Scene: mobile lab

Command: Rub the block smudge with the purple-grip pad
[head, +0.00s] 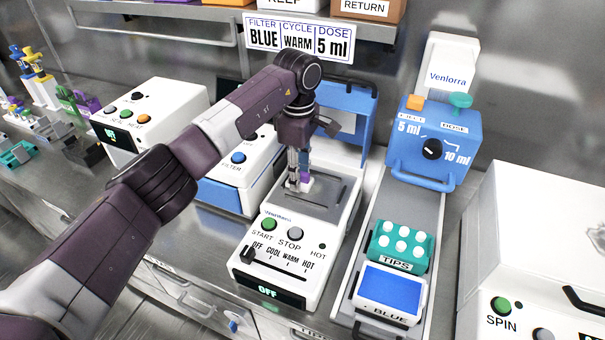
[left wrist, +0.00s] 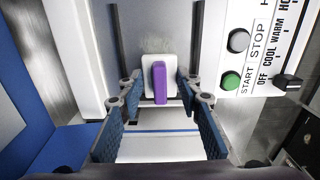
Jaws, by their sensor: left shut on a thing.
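The white pad with its purple grip (left wrist: 160,83) is between the fingertips of my left gripper (left wrist: 158,92). In the head view my left gripper (head: 300,172) points down over the grey block (head: 325,192) of the white machine, shut on the pad. A faint grey smudge (left wrist: 155,45) shows on the block just beyond the pad in the left wrist view. The pad is at or just above the block; I cannot tell if it touches. In the head view the gripper and arm hide much of the pad. My right gripper is not in view.
The machine's blue lid (head: 352,110) stands open behind. Its display (head: 268,289) reads OFF. A blue-fronted filter machine (head: 235,165) is to the left. A teal tips rack (head: 398,243) and blue tray (head: 390,290) are to the right, before the blue dispenser (head: 435,140).

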